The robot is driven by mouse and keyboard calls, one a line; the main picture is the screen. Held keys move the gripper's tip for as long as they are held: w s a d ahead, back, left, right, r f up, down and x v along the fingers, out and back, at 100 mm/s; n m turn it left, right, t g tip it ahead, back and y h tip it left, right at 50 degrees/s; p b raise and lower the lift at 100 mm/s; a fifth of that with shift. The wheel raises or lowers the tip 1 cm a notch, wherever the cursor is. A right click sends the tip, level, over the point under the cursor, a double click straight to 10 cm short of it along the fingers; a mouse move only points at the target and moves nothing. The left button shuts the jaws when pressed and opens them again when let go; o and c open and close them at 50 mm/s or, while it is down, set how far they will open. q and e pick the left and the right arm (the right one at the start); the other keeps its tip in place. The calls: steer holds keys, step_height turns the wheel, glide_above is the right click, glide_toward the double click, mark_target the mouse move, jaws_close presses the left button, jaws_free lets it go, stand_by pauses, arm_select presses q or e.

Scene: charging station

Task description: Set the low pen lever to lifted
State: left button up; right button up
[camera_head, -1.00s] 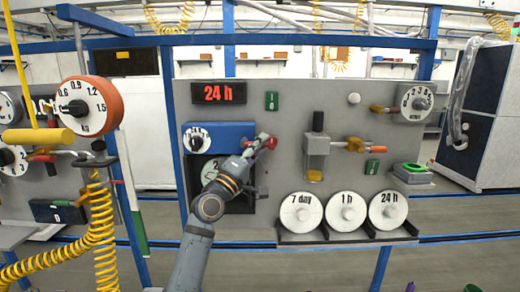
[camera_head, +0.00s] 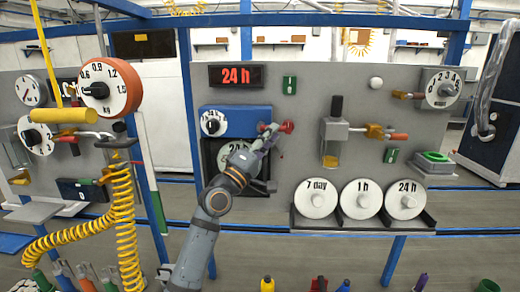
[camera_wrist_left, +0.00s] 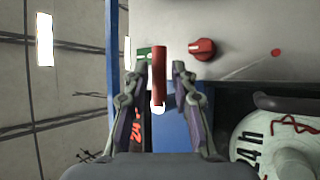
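The red lever (camera_wrist_left: 160,75) stands upright between the fingers of my left gripper (camera_wrist_left: 160,72) in the left wrist view, with a narrow gap on each side. Its pale end (camera_wrist_left: 158,108) is nearest the camera. In the head view, my left gripper (camera_head: 268,134) is at the right end of the blue recorder box (camera_head: 240,121), and only a small red bit of the lever (camera_head: 262,127) shows past the fingers. A round red knob (camera_head: 287,127) is just right of it; it also shows in the wrist view (camera_wrist_left: 202,48). My right gripper is out of view.
The 24 h chart disc (camera_wrist_left: 282,142) is close to the right finger in the wrist view. In the head view, a 24 h display (camera_head: 236,76) and green switch (camera_head: 289,85) sit above. A sampler block (camera_head: 335,130) and spare discs (camera_head: 361,199) are to the right.

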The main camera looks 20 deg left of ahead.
arm_select(q)
steer(key=v, duration=0.8)
steer(key=shift+s+f, duration=0.15)
steer(key=shift+s, duration=0.15)
steer(key=shift+a, duration=0.15)
